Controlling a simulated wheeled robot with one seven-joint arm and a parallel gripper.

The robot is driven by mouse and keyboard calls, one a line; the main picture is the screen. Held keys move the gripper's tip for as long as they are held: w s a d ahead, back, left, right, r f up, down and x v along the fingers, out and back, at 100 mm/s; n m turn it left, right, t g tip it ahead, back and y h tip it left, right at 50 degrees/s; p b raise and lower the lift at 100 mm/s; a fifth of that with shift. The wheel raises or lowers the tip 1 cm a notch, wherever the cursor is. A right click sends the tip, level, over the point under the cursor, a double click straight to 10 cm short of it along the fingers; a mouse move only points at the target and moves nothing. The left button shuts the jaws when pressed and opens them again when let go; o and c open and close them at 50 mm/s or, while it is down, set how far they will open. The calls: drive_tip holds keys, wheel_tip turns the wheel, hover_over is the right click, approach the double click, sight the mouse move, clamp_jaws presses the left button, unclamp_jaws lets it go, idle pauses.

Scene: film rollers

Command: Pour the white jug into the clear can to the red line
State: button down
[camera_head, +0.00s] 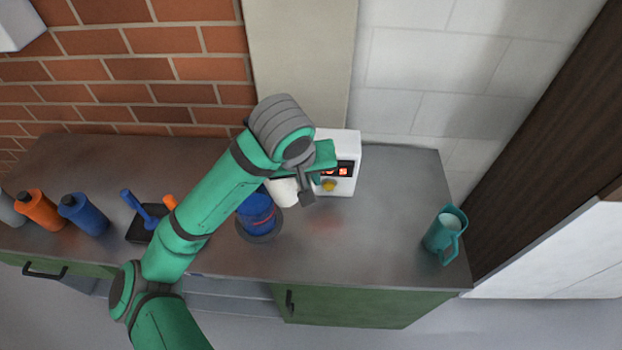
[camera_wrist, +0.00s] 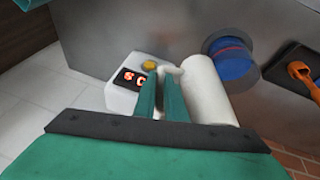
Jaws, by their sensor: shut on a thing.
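My gripper (camera_wrist: 160,98) is shut on the handle of the white jug (camera_wrist: 210,92). In the head view the jug (camera_head: 284,190) shows only in part behind my arm, just right of the can. I cannot tell how far it is tilted. The can (camera_wrist: 232,65) looks blue inside and bears a red line; it also shows in the head view (camera_head: 255,208), partly behind my arm. It stands on a dark round base (camera_head: 258,238). The jug is close beside the can. No stream shows, and the exact level against the line is unclear.
A white box (camera_head: 350,184) with a red display and yellow knob stands behind my gripper. A teal jug (camera_head: 445,238) is at the right. A black tray (camera_head: 136,232) holding tools, a blue bottle (camera_head: 84,215) and an orange bottle (camera_head: 40,210) are at the left.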

wheel_tip(320, 180, up, 7)
drive_tip(key=n+h, duration=0.1)
drive_tip(key=h, duration=0.4)
idle(1.2)
drive_tip(key=shift+a+r+h, duration=0.15)
drive_tip(key=shift+r+h, duration=0.25)
drive_tip(key=shift+h, duration=0.2)
idle(1.0)
drive_tip(key=shift+a+r, duration=0.15)
drive_tip(key=shift+a, duration=0.05)
idle(0.9)
drive_tip(key=shift+a+r+n+h, duration=0.15)
drive_tip(key=shift+r+n+h, duration=0.2)
drive_tip(key=shift+h, duration=0.25)
idle(1.2)
drive_tip(key=shift+a+f, duration=0.15)
drive_tip(key=shift+f, duration=0.15)
idle(1.2)
